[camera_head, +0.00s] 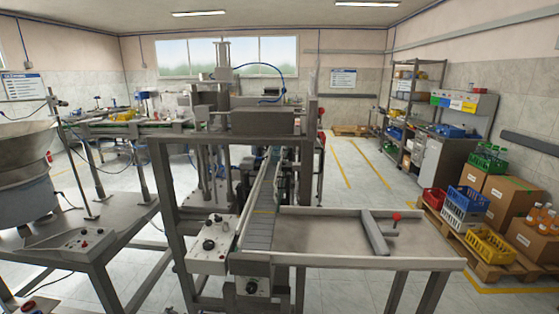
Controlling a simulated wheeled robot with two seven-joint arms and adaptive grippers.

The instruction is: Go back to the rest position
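Neither of my grippers nor my arms shows in the head view. The cap feeder's machine frame (167,190) stands in the middle. A narrow conveyor (262,205) runs through it toward the front. A large metal bowl (25,185) stands on a table at the left edge, partly cut off by the picture.
A flat metal table (330,232) at the front right carries a grey bar (375,234) and a red knob (396,216). A control box (212,245) sits left of the conveyor. Crates and boxes (485,190) stand on pallets at right. Open floor (350,180) lies behind the table.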

